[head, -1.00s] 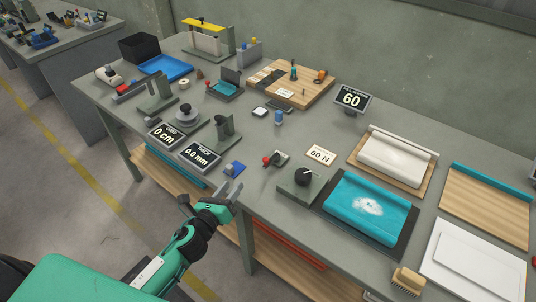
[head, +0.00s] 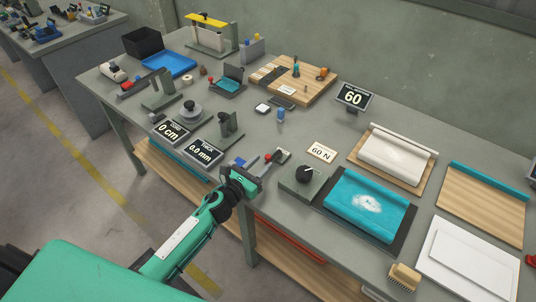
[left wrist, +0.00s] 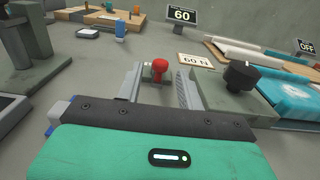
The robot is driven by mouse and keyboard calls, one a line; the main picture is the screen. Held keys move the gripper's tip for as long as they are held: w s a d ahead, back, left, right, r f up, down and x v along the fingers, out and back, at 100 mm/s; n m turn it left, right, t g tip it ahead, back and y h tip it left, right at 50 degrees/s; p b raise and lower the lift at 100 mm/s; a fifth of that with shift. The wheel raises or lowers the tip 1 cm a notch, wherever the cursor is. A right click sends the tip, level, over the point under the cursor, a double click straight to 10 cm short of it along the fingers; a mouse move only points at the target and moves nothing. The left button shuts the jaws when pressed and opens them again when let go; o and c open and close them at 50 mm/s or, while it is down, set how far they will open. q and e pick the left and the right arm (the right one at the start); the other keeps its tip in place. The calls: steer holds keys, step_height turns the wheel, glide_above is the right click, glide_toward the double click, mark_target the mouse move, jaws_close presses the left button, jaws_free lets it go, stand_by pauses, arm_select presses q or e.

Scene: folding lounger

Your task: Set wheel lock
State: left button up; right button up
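No lounger or wheel is in view; the scene is a grey workbench. A small lever with a red knob (head: 269,157) stands on a grey base near the bench's front edge. My left gripper (head: 257,169) is right in front of it. In the left wrist view the red knob (left wrist: 159,65) shows between the two fingers of my open left gripper (left wrist: 158,84), towards their tips. I cannot tell whether a finger touches the lever. My right gripper is not in view.
A block with a black dial (head: 303,174) stands close on the right, by a "60 N" card (head: 321,152). A teal roll on a dark mat (head: 405,236) lies farther right. Display plates (head: 204,152) and small fixtures stand on the left. Bare bench top lies behind the lever.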

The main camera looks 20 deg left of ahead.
mark_target(268, 156)
arm_select(q)
steer(key=shift+p+x, duration=0.3)
steer(key=shift+x, duration=1.95)
jaws_close()
